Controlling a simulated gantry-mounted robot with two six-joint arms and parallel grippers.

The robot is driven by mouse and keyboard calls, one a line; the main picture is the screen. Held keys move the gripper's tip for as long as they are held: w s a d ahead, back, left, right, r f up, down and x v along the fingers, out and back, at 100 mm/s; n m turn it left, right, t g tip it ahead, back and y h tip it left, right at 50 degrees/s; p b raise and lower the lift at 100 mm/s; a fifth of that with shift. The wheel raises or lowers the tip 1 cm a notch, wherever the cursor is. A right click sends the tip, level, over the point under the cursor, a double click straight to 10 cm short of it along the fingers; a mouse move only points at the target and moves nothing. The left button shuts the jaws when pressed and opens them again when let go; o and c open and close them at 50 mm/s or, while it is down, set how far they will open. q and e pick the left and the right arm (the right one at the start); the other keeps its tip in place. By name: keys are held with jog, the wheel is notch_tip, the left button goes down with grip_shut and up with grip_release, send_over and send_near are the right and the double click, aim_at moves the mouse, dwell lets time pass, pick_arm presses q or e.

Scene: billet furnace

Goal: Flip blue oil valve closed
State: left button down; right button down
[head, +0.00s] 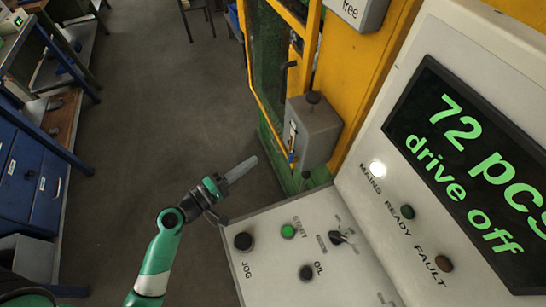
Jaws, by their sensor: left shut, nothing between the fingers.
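A small blue piece (291,157), which looks like the handle of the blue oil valve, shows at the lower left side of a grey box (318,135) on the yellow frame. It is too small to tell its position. My left gripper (252,161) is shut and empty. It points right toward the grey box, above the floor in the picture, and appears apart from the blue piece. My right gripper is out of view.
A control panel (262,265) with JOG and OIL knobs and a green button (288,231) lies below right. A display (470,160) reads "72 pcs drive off". The yellow frame (360,75) stands behind the box. Blue cabinets (28,185) line the left; open floor (165,90) lies between.

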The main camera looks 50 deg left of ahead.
aim_at(291, 158)
pick_arm(q)
jog(key=w, duration=0.9)
jog(key=shift+w, duration=0.4)
jog(key=shift+s+d+p, duration=0.3)
jog(key=shift+d+p, duration=0.15)
jog(key=shift+d, duration=0.5)
jog(key=shift+s+d+p, duration=0.3)
jog(key=shift+d+p, duration=0.1)
jog(key=shift+d, duration=0.5)
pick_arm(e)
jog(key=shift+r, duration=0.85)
